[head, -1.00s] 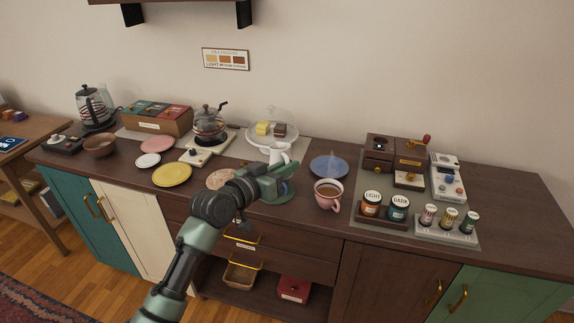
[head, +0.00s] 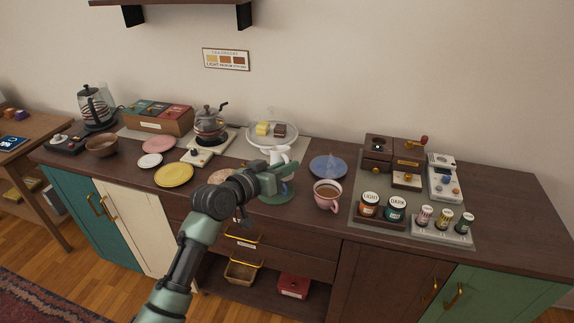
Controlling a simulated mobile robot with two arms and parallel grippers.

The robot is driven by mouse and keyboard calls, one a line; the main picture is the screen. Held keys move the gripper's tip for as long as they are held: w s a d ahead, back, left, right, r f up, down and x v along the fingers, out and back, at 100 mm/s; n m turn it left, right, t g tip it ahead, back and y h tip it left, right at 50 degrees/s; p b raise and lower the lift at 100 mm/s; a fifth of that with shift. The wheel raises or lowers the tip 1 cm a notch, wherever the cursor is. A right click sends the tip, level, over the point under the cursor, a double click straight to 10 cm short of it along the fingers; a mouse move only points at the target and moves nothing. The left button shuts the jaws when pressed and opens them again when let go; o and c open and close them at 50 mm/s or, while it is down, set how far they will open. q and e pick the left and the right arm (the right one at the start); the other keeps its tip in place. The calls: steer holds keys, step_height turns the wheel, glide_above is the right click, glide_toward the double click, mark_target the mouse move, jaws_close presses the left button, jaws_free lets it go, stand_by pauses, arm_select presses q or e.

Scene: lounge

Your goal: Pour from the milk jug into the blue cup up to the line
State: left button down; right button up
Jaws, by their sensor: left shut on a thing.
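The white milk jug (head: 280,153) shows just behind my left gripper (head: 283,176), near the middle of the counter. My left gripper is shut on the jug; its fingers and the jug's lower part overlap in the view, so the grip itself is hard to see. My right gripper is not in view.
A glass-domed cake stand (head: 272,133) is behind the jug. A yellow plate (head: 173,174) lies to the left.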

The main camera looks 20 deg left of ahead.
arm_select(q)
steer(key=shift+r+p, duration=0.3)
steer(key=shift+p, duration=0.2)
steer(key=shift+w+a+f+n+g+p, duration=0.1)
steer(key=shift+f+n+g+p, duration=0.4)
steer(key=shift+f+n, duration=0.15)
steer(key=shift+w+r+n+g+p, duration=0.15)
steer(key=shift+r+n+g+p, duration=0.25)
steer(key=shift+p, duration=0.95)
steer(key=shift+w+a+f+n+g, duration=0.1)
steer(key=shift+f+n+g, duration=0.1)
steer(key=shift+f, duration=0.25)
steer(key=shift+w+a+f+n+g, duration=0.1)
steer(key=shift+f+g, duration=0.1)
steer(key=shift+f, duration=0.25)
steer(key=shift+f, duration=0.1)
